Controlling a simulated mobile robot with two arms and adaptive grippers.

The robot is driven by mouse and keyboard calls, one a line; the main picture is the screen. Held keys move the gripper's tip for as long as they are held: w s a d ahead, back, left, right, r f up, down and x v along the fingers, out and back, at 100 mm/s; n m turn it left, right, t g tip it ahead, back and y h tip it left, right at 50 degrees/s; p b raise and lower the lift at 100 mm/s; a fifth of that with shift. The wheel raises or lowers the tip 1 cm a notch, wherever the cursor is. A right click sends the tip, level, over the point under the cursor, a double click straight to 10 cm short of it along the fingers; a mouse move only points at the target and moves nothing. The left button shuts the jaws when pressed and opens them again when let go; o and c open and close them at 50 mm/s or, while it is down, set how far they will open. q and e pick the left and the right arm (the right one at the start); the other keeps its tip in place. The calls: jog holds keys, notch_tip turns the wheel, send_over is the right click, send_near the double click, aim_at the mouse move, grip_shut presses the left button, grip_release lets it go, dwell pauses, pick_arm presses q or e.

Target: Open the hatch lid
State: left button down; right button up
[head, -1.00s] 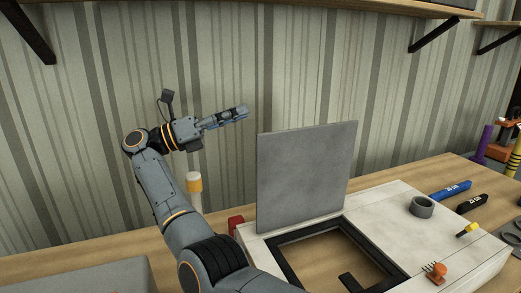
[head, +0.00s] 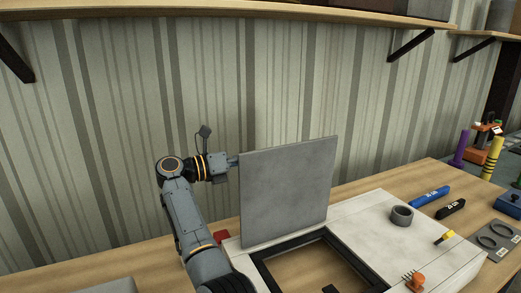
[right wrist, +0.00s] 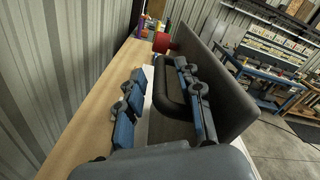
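The grey square hatch lid (head: 288,190) stands upright at the back-left edge of the dark-framed opening (head: 262,272) in a white box top. My right arm reaches up left of the lid, and its gripper passes behind it, where the head view hides the fingers. In the right wrist view, my right gripper (right wrist: 160,103) is open, its fingers apart. The lid (right wrist: 220,90) is along the right finger. A dark rounded, handle-like part (right wrist: 166,88) lies between the fingers; I cannot tell whether they touch it. My left gripper is not in view.
A tape roll (head: 402,214), a blue tool (head: 430,196), a black tool (head: 451,209) and an orange-handled fork (head: 414,281) lie to the right. A shelf (head: 230,12) runs along the striped wall above. A red object (head: 222,236) sits left of the lid.

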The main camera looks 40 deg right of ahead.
jog(key=shift+s+d, duration=0.25)
jog(key=shift+d, duration=0.45)
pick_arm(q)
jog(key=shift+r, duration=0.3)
pick_arm(e)
grip_shut()
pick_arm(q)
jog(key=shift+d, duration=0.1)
